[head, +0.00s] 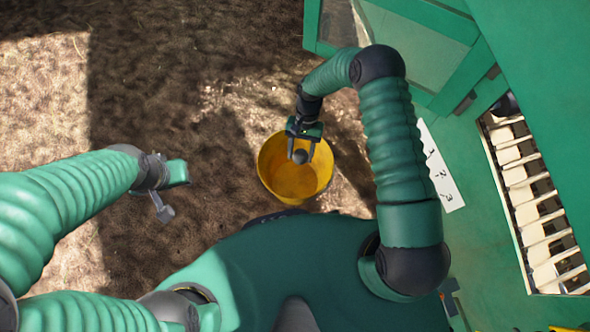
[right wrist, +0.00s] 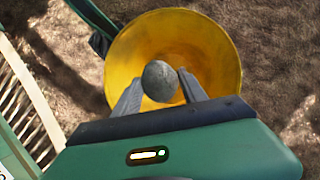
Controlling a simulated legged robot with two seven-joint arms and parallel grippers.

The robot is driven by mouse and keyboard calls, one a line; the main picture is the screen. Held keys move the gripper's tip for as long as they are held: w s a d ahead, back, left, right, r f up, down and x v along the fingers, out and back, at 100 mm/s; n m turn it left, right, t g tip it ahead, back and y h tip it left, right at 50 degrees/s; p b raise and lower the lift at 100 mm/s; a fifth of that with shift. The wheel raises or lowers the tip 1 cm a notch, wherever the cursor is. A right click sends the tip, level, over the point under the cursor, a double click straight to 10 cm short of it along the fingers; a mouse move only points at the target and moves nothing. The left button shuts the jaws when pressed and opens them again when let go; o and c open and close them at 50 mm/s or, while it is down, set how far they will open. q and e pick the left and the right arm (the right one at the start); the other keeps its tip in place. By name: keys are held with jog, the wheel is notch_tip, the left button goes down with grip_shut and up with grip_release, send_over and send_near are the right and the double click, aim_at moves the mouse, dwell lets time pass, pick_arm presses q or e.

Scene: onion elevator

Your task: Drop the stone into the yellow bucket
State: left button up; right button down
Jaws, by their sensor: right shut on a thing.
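The yellow bucket (head: 283,186) stands on the ground in the middle of the head view, with its open top facing up. My right gripper (head: 301,152) is over the bucket's opening and is shut on a grey, round stone (head: 300,157). In the right wrist view the stone (right wrist: 159,80) sits between the two fingertips, with the yellow bucket (right wrist: 216,60) behind and below it. The bucket's visible inside looks empty. My left gripper (head: 164,212) is at the left of the head view, apart from the bucket; its finger state is unclear.
A green machine (head: 540,60) with a slatted conveyor (head: 530,200) stands at the right. A white numbered sign (head: 441,170) is on its side. Bare brown ground (head: 190,70) lies open at the left and back.

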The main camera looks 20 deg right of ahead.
jog(key=f, duration=0.1)
jog(key=f+b, duration=0.2)
jog(key=shift+d+f, duration=0.25)
jog(key=shift+f, duration=0.05)
jog(key=shift+a+f+b, duration=0.2)
jog(key=shift+f+b, duration=0.15)
jog(key=shift+b, duration=0.15)
